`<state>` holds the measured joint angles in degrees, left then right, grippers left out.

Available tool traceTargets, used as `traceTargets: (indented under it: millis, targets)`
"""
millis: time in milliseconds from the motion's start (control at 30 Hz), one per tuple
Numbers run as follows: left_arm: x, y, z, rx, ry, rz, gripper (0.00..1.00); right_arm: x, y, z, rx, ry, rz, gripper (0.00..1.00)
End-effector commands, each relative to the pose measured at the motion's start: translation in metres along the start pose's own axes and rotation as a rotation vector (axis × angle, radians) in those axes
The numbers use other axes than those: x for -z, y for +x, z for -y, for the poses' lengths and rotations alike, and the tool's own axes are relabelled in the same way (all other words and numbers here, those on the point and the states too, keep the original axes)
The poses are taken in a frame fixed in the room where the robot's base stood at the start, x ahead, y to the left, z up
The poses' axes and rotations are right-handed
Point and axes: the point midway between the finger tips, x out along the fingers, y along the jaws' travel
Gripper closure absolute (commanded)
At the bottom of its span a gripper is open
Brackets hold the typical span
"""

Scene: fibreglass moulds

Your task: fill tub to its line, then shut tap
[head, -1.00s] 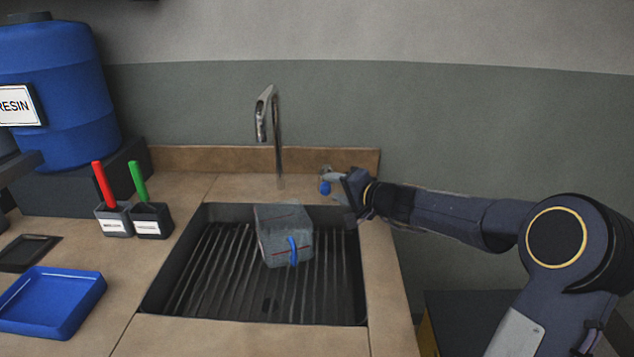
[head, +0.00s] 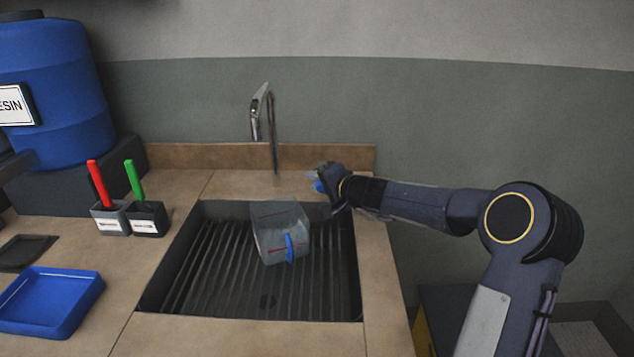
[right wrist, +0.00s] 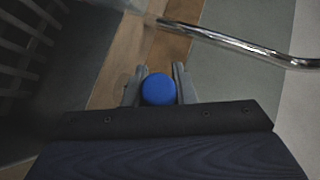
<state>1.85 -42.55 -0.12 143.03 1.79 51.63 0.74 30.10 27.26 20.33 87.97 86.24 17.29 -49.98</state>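A see-through grey tub (head: 268,240) with a red line and a blue strip on its front stands in the dark ribbed sink (head: 210,265). The water level in it cannot be made out. The chrome tap (head: 273,130) rises behind the sink; I see no clear stream from its spout. The blue tap knob (head: 319,186) is at the sink's back right. My right gripper (head: 325,175) is at this knob. In the right wrist view the knob (right wrist: 158,89) sits between the two fingers (right wrist: 160,75); whether they press on it is unclear. My left gripper is out of view.
A blue resin drum (head: 55,95) stands at the back left. Two small holders (head: 146,220) with a red and a green stick stand left of the sink. A blue tray (head: 50,303) lies at the front left. The counter right of the sink is narrow.

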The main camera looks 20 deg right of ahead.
Motion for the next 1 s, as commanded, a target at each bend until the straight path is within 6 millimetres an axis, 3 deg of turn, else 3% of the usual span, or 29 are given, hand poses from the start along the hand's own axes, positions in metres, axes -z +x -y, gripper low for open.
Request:
traceTargets:
  millis: [367, 533, 800, 1000]
  targets:
    - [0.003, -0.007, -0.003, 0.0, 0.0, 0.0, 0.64, 0.004, -0.003, 0.002, 0.008, -0.009, 0.02, 1.0]
    - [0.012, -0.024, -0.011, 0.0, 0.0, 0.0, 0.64, 0.014, -0.011, -0.001, 0.043, -0.043, 0.136, 1.0]
    - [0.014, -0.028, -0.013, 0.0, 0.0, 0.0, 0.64, 0.028, -0.021, -0.013, 0.105, -0.103, 0.346, 1.0]
    - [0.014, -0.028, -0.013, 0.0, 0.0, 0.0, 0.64, 0.031, -0.024, -0.015, 0.119, -0.119, 0.404, 1.0]
